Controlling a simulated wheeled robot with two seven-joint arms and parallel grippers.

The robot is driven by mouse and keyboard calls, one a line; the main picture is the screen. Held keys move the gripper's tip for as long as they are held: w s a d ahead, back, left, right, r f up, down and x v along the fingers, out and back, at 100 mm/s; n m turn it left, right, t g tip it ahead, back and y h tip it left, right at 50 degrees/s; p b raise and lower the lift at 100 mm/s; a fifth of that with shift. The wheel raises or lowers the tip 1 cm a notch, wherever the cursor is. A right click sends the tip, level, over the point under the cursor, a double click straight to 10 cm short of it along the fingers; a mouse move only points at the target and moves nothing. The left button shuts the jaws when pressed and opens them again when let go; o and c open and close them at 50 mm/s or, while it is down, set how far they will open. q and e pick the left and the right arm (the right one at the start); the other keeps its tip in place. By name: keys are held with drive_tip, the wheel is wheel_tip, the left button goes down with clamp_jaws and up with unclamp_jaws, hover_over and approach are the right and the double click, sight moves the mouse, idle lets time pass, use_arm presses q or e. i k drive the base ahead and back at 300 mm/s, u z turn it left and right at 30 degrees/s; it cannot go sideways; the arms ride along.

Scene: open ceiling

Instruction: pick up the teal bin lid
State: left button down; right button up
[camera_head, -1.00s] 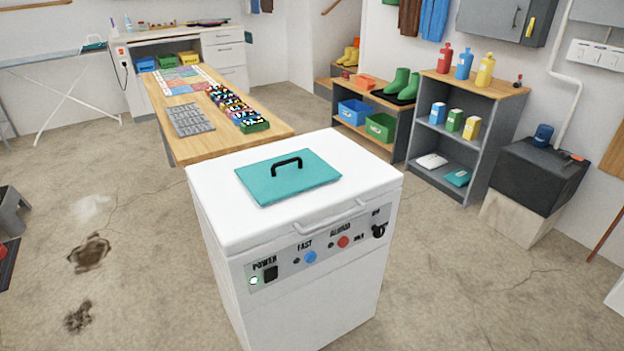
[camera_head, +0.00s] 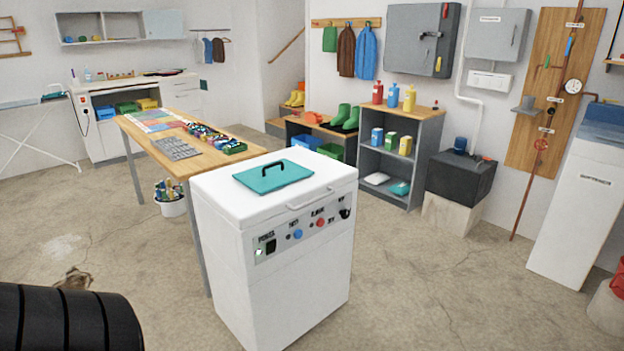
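The teal bin lid (camera_head: 264,181) is a flat rectangular plate with a black arched handle (camera_head: 273,166) on its upper face. It lies flat on the white top of a chest-like appliance (camera_head: 225,190) with a control panel on its front. The lid is fully in view with nothing covering it, and nothing is touching its handle. Neither of my grippers shows in the head view.
A wooden table (camera_head: 190,168) with colored items stands behind the white appliance. A grey shelf unit (camera_head: 431,138) and a black box on a pale block (camera_head: 455,212) stand to the right. Concrete floor (camera_head: 420,275) is clear at the front right.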

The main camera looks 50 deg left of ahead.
sight(264, 178)
drive_tip(key=u, duration=0.85)
drive_tip(key=i, duration=1.5)
drive_tip(key=u, duration=1.15)
